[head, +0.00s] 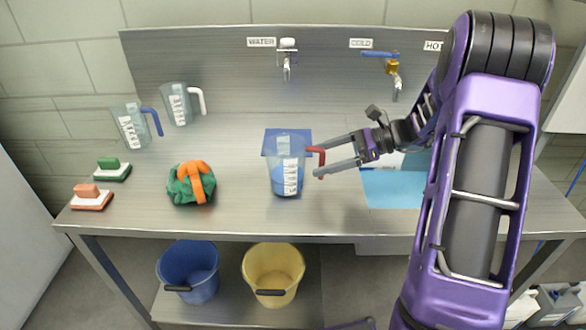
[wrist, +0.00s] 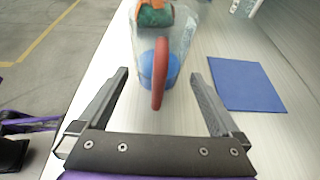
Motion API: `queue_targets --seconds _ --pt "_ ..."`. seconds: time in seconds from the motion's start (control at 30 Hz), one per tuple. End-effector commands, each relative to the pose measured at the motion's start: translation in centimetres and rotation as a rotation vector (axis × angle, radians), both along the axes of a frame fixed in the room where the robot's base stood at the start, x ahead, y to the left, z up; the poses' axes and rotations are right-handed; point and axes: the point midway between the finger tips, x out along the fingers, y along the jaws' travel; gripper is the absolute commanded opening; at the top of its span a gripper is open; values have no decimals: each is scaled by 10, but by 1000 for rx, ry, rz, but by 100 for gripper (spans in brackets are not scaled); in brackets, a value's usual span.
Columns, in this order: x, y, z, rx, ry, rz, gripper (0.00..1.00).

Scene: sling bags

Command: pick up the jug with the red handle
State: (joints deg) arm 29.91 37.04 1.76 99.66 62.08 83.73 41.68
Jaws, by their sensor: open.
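The clear jug (head: 285,170) with the red handle (head: 317,153) stands upright near the front middle of the steel counter. Something blue shows in its lower part. My gripper (head: 318,160) is open at the jug's right side, its fingers pointing left toward the handle. In the wrist view, the red handle (wrist: 161,72) stands between the two open fingers (wrist: 157,78), lined up with the gap, and the jug body (wrist: 178,45) is just beyond. I cannot tell whether any finger touches the handle.
A blue-handled jug (head: 132,125) and a white-handled jug (head: 179,104) stand at the back left. A green and orange bundle (head: 191,184) and two brushes (head: 112,169) (head: 91,197) lie left. A dark blue mat (wrist: 245,84) lies behind the jug. Taps (head: 395,70) line the back.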

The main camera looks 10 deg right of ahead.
Motion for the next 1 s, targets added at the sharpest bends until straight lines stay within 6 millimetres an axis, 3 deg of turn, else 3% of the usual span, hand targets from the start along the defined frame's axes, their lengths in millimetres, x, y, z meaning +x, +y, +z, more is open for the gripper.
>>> queue_targets --seconds 0.3,0.57,1.0 --pt "6 38 -23 0 1 4 100" --pt "7 41 -24 0 0 1 98" --pt "7 40 -23 0 0 1 19"
